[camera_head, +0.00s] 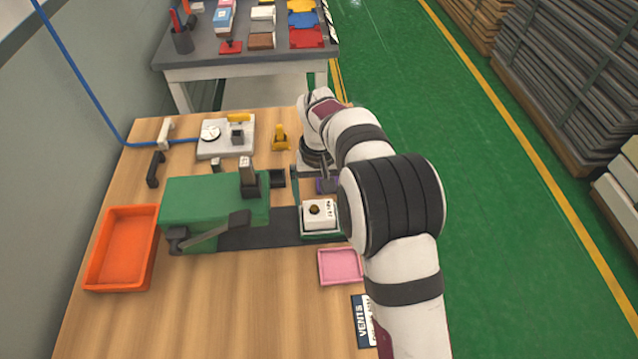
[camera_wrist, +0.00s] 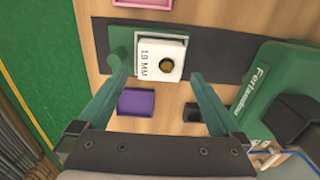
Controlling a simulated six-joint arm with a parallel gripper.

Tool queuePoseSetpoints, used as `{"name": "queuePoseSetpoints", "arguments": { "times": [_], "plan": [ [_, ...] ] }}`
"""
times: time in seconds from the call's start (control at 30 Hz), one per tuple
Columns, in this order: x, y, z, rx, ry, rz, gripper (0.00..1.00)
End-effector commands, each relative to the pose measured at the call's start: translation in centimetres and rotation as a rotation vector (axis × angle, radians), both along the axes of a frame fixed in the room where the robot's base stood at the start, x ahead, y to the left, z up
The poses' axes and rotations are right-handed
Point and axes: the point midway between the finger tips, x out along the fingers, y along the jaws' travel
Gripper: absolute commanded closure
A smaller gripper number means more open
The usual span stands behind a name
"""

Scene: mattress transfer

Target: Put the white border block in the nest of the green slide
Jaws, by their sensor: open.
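The white border block (camera_head: 318,214), with dark lettering and a round brown knob on top, is at the green slide (camera_head: 321,235) at the right end of a dark rail. In the wrist view the white block (camera_wrist: 158,61) looks slightly turned against the slide's square nest (camera_wrist: 177,38), whose pale edge shows behind it. I cannot tell whether it is fully seated. My gripper (camera_wrist: 158,77) is open, its two green fingers on either side of the block's near end, with gaps to both sides. In the head view my arm hides most of the gripper.
A green press (camera_head: 210,200) with a lever stands left of the slide. A purple tray (camera_wrist: 137,103) and a small dark box (camera_wrist: 192,112) lie close by. A pink tray (camera_head: 340,267) is in front, an orange bin (camera_head: 122,285) at the left. Bare wood lies in front.

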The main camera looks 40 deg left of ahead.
Motion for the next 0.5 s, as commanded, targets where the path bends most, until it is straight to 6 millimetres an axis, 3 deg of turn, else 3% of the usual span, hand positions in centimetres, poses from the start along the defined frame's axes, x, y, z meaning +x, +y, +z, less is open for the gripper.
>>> {"name": "queuePoseSetpoints", "arguments": {
  "times": [0.1, 0.2, 0.43, 0.5],
  "plan": [
    [0.0, 0.0, 3.1, 0.002, -0.002, 0.0, 0.0],
    [0.0, 0.0, 4.9, 0.0, -0.001, 0.0, 0.0],
    [0.1, -0.2, 6.1, -0.002, -0.001, -0.003, 0.0],
    [0.6, -1.8, 7.2, 0.003, 0.003, -0.047, 0.0]
  ]
}}
